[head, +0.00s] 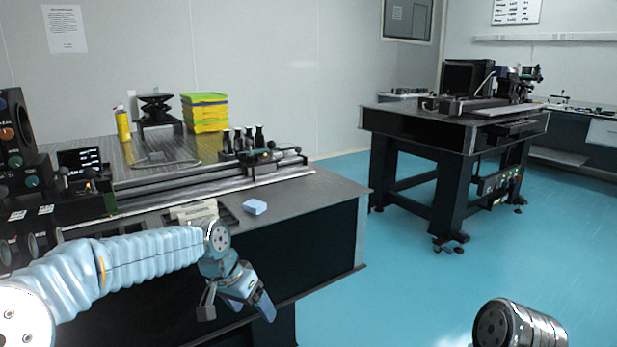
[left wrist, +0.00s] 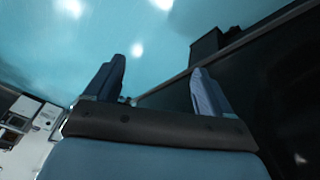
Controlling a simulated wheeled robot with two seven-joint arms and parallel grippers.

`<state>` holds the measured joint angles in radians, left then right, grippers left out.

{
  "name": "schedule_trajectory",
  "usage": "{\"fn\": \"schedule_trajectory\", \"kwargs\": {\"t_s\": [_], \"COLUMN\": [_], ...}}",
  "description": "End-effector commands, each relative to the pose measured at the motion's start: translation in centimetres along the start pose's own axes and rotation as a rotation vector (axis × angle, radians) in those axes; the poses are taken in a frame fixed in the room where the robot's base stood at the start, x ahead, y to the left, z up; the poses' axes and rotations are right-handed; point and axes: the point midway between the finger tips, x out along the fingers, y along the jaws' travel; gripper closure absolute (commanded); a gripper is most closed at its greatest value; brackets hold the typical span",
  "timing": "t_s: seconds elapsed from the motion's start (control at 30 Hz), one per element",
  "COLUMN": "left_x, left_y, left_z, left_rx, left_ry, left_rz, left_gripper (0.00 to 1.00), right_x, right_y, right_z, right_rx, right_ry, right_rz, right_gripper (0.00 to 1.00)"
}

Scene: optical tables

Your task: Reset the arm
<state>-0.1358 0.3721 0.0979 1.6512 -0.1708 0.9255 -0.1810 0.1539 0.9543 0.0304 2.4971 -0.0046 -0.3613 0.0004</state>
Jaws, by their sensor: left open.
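My left arm (head: 130,268) comes in from the left in the head view, in a pale blue sleeve. My left gripper (head: 238,308) hangs in front of the near optical table's front side, below the tabletop. Its two fingers are spread apart and nothing shows between them. In the left wrist view, the open fingers of the left gripper (left wrist: 155,85) point toward the blue floor, with the dark table side to the right. A part of my right arm (head: 520,325) shows at the bottom right of the head view; its gripper is out of frame.
The near optical table (head: 325,192) carries a rail, a small blue block (head: 255,207), a yellow bottle (head: 123,123) and stacked yellow-green trays (head: 205,112). Control boxes stand at the far left. A second optical table (head: 415,122) stands at the back right. Blue floor (head: 400,290) between is clear.

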Motion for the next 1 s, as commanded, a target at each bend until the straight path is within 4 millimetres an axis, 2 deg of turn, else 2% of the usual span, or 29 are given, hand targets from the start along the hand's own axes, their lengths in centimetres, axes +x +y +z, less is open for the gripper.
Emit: {"fn": "schedule_trajectory", "kwargs": {"t_s": [0.03,0.07,0.1,0.17,0.2,0.27,0.3,0.4,0.5,0.6,1.0], "left_x": [4.2,6.6,9.9,14.4,17.2,21.0,23.2,27.0,28.8,29.4,29.4], "left_y": [-0.1,-0.2,-0.1,0.1,0.4,1.1,1.6,3.3,5.0,6.2,6.3], "left_z": [1.6,2.5,4.1,6.9,9.0,12.7,15.2,21.6,27.0,30.4,30.6], "left_rx": [-0.035,-0.058,-0.096,-0.156,-0.200,-0.269,-0.318,-0.434,-0.530,-0.594,-0.599], "left_ry": [-0.027,-0.034,-0.045,-0.057,-0.068,-0.083,-0.093,-0.118,-0.139,-0.151,-0.151], "left_rz": [0.022,0.035,0.052,0.074,0.088,0.105,0.113,0.123,0.121,0.113,0.112], "left_gripper": [0.17,0.17,0.17,0.17,0.17,0.17,0.17,0.17,0.17,0.17,0.17], "right_x": [0.0,0.0,0.0,0.0,0.0,0.0,0.0,0.0,0.0,0.0,0.0], "right_y": [0.0,0.0,0.0,0.0,0.0,0.0,0.0,0.0,0.0,0.0,0.0], "right_z": [0.0,0.0,0.0,0.0,0.0,0.0,0.0,0.0,0.0,0.0,0.0], "right_rx": [0.000,0.000,0.000,0.000,0.000,0.000,0.000,0.000,0.000,0.000,0.000], "right_ry": [0.000,0.000,0.000,0.000,0.000,0.000,0.000,0.000,0.000,0.000,0.000], "right_rz": [0.000,0.000,0.000,0.000,0.000,0.000,0.000,0.000,0.000,0.000,0.000], "right_gripper": [0.29,0.29,0.29,0.29,0.29,0.29,0.29,0.29,0.29,0.29,0.29]}}
